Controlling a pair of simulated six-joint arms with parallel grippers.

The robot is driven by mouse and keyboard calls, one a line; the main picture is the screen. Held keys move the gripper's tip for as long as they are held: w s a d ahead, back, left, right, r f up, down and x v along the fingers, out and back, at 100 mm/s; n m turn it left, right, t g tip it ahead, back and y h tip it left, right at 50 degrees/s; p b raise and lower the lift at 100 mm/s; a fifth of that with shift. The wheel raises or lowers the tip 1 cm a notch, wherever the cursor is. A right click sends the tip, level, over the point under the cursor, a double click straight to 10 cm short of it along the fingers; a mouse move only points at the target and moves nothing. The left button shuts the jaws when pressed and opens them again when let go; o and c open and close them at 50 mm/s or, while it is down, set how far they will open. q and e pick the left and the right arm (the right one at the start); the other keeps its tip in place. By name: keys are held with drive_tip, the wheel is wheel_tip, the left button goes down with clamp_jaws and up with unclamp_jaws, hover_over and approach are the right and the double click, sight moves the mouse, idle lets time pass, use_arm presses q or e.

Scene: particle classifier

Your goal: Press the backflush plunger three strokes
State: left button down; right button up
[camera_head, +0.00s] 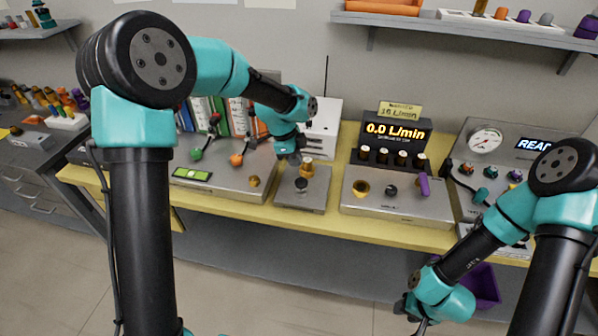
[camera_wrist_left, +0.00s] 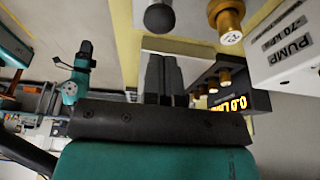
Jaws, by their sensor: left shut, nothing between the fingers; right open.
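A dark round knob (camera_head: 301,184), which looks like the plunger, stands on a small metal plate (camera_head: 310,203) at the middle of the bench. It also shows at the top of the left wrist view (camera_wrist_left: 160,18). My left gripper (camera_head: 294,160) is above the back of this plate, shut and empty, apart from the knob. Its two fingers (camera_wrist_left: 161,70) are pressed together in the left wrist view. My right gripper (camera_head: 422,324) is open, low in front of the bench, partly cut by the picture's bottom edge.
A white pump box (camera_head: 323,125) is at the back. A flow display (camera_head: 395,132) reading 0.0 L/min is to the right, with a gauge panel (camera_head: 485,142) beyond. A purple bin (camera_head: 484,286) is below the bench.

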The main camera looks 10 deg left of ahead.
use_arm(q)
drive_tip(key=v, duration=0.5)
drive_tip(key=shift+r, duration=0.3)
idle(0.8)
